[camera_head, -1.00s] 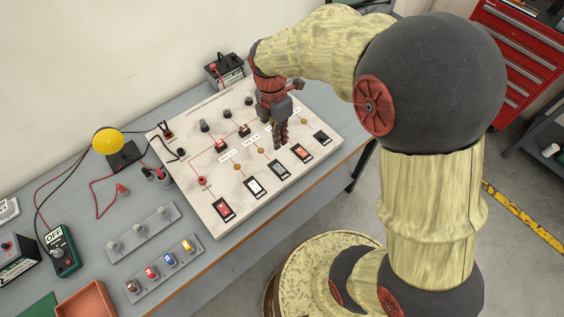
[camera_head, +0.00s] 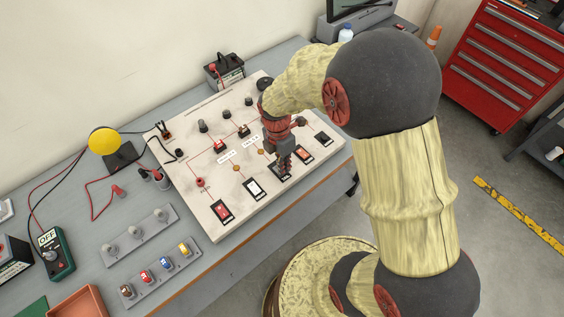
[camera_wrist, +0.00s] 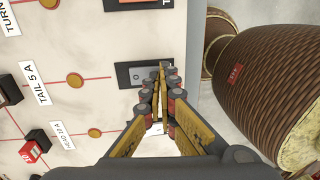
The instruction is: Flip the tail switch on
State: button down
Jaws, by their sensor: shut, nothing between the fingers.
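The tail switch (camera_wrist: 137,75) is a dark plate with a pale grey rocker, in line with the "TAIL 5 A" label (camera_wrist: 40,88) in the wrist view. In the head view my gripper (camera_head: 285,172) covers most of this switch, the middle one of the row along the board's front edge. My gripper (camera_wrist: 161,72) is shut and empty. Its fingertips are over the right end of the switch plate in the wrist view and hide that end. I cannot tell whether they touch it, or which way the rocker is tipped.
On the white board (camera_head: 205,165), a white-faced switch (camera_head: 254,189) and a red one (camera_head: 222,211) lie to the left, an orange-red one (camera_head: 304,153) and a black one (camera_head: 324,139) to the right. A yellow lamp (camera_head: 104,141) and a multimeter (camera_head: 56,252) stand farther left.

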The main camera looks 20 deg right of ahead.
jog(key=shift+f, duration=0.1)
dwell(0.3)
jog(key=shift+s+f, duration=0.15)
jog(key=shift+f, duration=0.2)
jog(key=shift+w+a+r+p, duration=0.15)
jog(key=shift+w+r+p, duration=0.15)
jog(key=shift+w+p, duration=0.3)
jog(key=shift+w+r, duration=0.1)
